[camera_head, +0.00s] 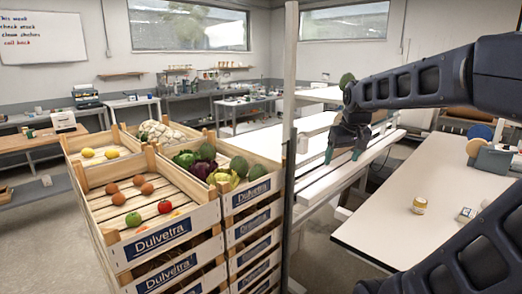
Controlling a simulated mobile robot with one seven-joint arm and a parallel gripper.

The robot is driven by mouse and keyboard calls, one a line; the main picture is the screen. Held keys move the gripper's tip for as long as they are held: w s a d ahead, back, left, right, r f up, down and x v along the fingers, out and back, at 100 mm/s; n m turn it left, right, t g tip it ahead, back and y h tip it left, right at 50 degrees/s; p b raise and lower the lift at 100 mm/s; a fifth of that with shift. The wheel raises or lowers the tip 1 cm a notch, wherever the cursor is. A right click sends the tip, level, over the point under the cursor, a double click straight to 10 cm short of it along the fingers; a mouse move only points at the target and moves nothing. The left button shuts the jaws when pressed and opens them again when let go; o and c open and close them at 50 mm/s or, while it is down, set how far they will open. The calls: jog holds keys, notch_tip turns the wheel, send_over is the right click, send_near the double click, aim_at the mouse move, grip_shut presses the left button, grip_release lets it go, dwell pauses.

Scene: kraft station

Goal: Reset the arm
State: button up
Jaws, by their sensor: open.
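My arm comes in from the right edge, and my gripper (343,155) hangs at its end, fingers pointing down. The gripper is open, with two greenish fingertips apart and nothing visible between them.
Stacked wooden crates (160,237) of fruit and vegetables stand at left. A grey post (289,120) rises beside them. A white table (380,226) at right holds a small jar (419,205) and a small box (466,215). Benches line the back wall.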

jog(key=s+d+f+m, duration=0.2)
jog(key=s+f, duration=0.3)
jog(key=s, duration=0.5)
jog(key=shift+d+f, duration=0.3)
jog(key=shift+d, duration=0.2)
